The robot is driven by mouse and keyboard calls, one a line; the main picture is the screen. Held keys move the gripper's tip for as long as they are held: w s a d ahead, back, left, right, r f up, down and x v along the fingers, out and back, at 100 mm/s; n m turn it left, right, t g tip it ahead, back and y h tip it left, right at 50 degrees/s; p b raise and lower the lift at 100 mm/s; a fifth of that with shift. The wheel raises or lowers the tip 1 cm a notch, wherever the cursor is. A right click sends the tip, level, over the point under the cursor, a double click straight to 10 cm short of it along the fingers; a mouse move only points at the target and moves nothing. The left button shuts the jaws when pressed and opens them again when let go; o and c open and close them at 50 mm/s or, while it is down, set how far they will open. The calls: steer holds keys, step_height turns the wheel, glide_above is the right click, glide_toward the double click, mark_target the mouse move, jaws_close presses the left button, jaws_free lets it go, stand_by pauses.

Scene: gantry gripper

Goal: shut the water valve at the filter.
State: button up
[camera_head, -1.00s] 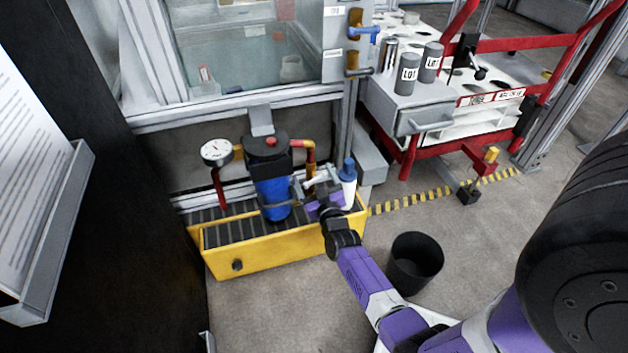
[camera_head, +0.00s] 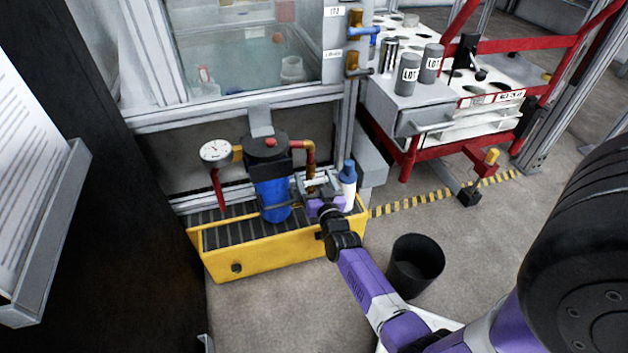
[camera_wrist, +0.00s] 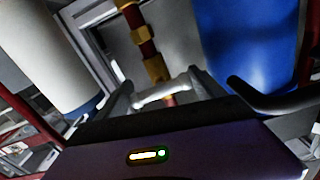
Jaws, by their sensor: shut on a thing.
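The water filter (camera_head: 272,190) has a blue bowl and a black head with a red button. It stands over the yellow tray, and its bowl shows blue in the wrist view (camera_wrist: 248,40). A red and brass pipe (camera_head: 309,152) runs from its right side and down. My gripper (camera_head: 317,183) is at the lower part of this pipe, right of the blue bowl. In the wrist view my gripper (camera_wrist: 163,92) is shut on a pale valve lever (camera_wrist: 165,94) in front of the pipe (camera_wrist: 148,50). The lever's full shape and the valve body are partly hidden.
A white bottle with a blue cap (camera_head: 348,182) stands close right of my gripper. A pressure gauge (camera_head: 215,151) is left of the filter. The yellow tray (camera_head: 285,250) lies below. A black bin (camera_head: 415,264) stands on the floor beside my arm.

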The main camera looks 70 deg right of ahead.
mark_target(316, 183)
steer(key=shift+m, duration=0.3)
steer(key=o, duration=1.1)
steer(key=p+v, duration=0.3)
steer(key=v, duration=0.3)
steer(key=shift+s+a+r+p, duration=0.1)
steer(key=shift+s+a+p, duration=0.05)
steer(key=shift+p, duration=0.2)
steer(key=shift+s+a, duration=0.45)
steer(key=shift+a, duration=0.1)
